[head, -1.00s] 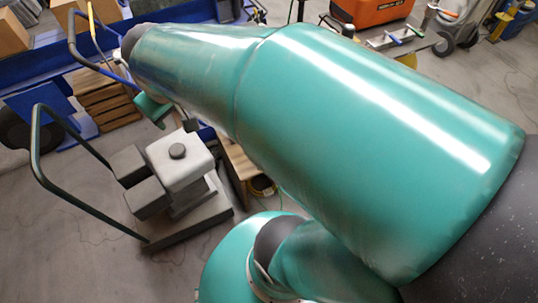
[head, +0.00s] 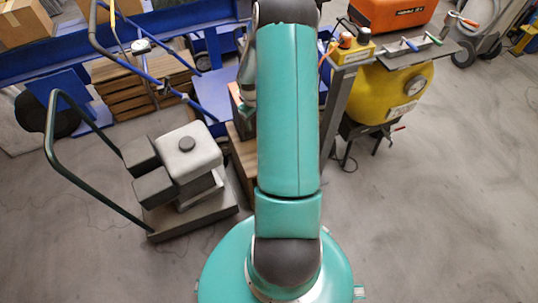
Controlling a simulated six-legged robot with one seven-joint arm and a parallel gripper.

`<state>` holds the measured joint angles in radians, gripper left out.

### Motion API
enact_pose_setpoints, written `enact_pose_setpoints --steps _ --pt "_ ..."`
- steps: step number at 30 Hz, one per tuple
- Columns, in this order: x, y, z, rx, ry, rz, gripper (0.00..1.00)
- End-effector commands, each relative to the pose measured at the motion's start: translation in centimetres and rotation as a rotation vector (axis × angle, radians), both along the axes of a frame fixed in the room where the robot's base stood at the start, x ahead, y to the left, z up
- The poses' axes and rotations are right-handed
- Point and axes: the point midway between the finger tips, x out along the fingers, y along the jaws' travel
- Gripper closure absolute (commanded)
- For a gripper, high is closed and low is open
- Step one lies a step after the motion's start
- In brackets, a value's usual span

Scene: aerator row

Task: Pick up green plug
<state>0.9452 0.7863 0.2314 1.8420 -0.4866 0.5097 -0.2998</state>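A small green piece (head: 433,38), which looks like the green plug, lies on a narrow grey shelf (head: 418,52) at the upper right. A similar blue piece (head: 410,45) lies to its left. The green piece is too small for its shape to be clear. My arm stands upright through the middle of the view, left of the shelf. A silver and teal part of my arm shows behind its left side. My gripper's fingers cannot be made out, and nothing of mine touches the green piece.
A yellow tank (head: 390,95) stands below the shelf, with an orange case (head: 393,14) behind. A yellow box with knobs (head: 352,52) tops a grey post (head: 337,110) left of it. A cart with grey blocks (head: 190,150) stands left.

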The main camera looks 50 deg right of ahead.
Motion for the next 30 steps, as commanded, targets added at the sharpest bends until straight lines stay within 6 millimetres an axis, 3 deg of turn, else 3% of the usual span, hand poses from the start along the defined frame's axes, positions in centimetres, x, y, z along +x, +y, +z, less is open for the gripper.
enact_pose_setpoints --steps 1,6,14,24,30 --pt "-1.1 -0.8 -2.7 0.026 0.005 -0.013 0.36" --pt "-3.5 -2.4 -8.7 0.076 0.002 -0.024 0.36" --pt "-4.4 -2.6 -12.4 0.097 -0.001 -0.027 0.36" --pt "-4.4 -2.7 -18.4 0.096 -0.001 -0.026 0.36" --pt "-4.3 -2.8 -19.9 0.095 -0.002 -0.026 0.36"
